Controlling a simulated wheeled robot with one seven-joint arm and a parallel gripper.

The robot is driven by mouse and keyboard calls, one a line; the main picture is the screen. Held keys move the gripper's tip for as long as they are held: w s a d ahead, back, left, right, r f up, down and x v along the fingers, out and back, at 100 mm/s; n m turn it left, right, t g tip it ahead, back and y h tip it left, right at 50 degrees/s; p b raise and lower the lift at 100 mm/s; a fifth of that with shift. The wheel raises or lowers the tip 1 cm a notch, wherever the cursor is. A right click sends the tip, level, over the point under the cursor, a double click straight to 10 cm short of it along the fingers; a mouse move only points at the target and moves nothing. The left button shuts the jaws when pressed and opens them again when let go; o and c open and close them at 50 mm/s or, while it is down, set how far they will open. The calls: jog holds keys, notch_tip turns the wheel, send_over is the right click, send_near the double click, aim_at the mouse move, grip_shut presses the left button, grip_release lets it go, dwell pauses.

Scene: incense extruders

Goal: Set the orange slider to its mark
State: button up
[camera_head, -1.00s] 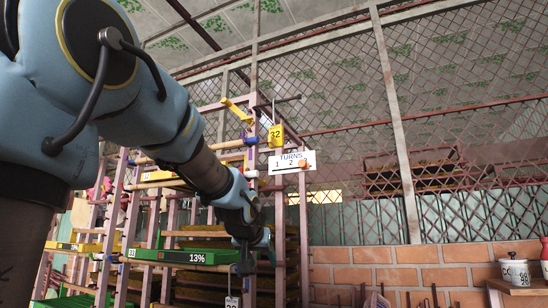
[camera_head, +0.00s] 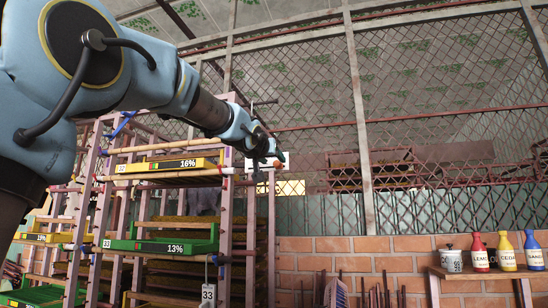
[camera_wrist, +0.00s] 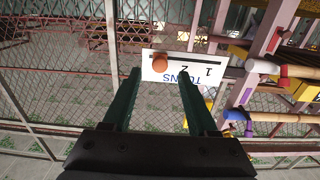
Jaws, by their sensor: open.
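The orange slider (camera_wrist: 160,63) is a round knob on a dark slot in the white TURNS sign (camera_wrist: 196,75), which appears upside down in the wrist view. It sits near the slot's left end there, past the 2, with the 1 further right. My gripper (camera_wrist: 160,74) is open, one finger on each side of the knob in that picture; I cannot tell whether either touches it.
A pink rack holds a yellow tray (camera_head: 170,166) marked 16% and a green tray (camera_head: 165,243) marked 13%. A tag (camera_head: 208,293) reading 33 hangs below. Bottles and a pot (camera_head: 452,259) stand on a shelf at right.

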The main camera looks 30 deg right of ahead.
aim_at(276, 163)
jog(key=shift+p+x, duration=0.35)
jog(key=shift+x, duration=1.15)
grip_shut()
dwell(0.4)
